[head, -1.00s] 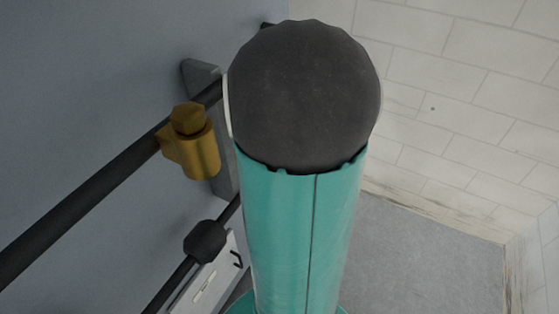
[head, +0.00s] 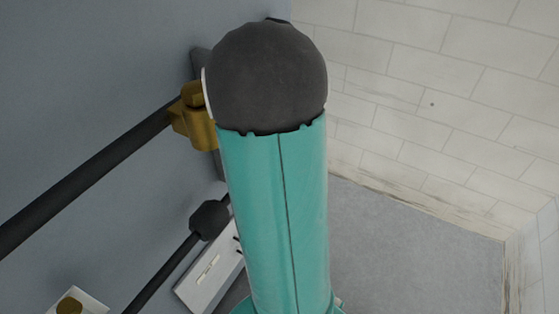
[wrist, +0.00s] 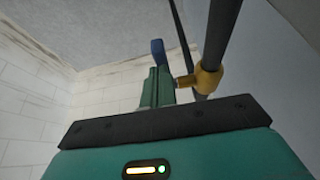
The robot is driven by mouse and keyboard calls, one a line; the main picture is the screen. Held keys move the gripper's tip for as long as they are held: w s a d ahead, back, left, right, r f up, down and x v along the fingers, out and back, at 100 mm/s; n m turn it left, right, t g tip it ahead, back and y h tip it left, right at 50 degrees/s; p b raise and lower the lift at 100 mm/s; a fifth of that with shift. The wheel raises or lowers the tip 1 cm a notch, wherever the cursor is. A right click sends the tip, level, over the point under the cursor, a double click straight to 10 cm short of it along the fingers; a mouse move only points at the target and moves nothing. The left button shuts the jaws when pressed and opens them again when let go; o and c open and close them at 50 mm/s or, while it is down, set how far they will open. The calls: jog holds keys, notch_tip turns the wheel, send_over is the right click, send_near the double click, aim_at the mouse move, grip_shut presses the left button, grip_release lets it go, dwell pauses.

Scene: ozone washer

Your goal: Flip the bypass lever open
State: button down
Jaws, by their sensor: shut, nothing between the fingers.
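A brass valve fitting (wrist: 206,79) sits on a dark pipe in the wrist view, with a short stub pointing left. It also shows in the head view (head: 196,122), partly hidden by my teal arm. A blue piece (wrist: 157,50), which looks like the bypass lever's grip, shows just beyond my fingers; the rest of the lever is hidden behind them. My gripper (wrist: 158,74) is shut and empty, close to the left of the brass stub. I cannot tell whether it touches the lever. The head view does not show my gripper, as my arm covers it.
A dark pipe (head: 85,182) runs along the grey wall panel. A lower pipe has a black fitting (head: 209,219). A white plate (head: 208,275) and another brass part (head: 70,304) are below. Tiled wall and grey floor lie free at right.

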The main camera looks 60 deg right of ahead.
jog(key=shift+w+a+f, duration=0.15)
jog(key=shift+f, duration=0.25)
jog(key=shift+a+f, duration=0.5)
jog(key=shift+f, duration=0.15)
jog(key=shift+a, duration=0.1)
jog(key=shift+f, duration=0.1)
jog(key=shift+w+r, duration=0.2)
jog(key=shift+r, duration=0.2)
jog(key=d+v, duration=0.1)
jog(key=v, duration=0.6)
jog(key=shift+s+r, duration=0.2)
jog(key=shift+r, duration=0.3)
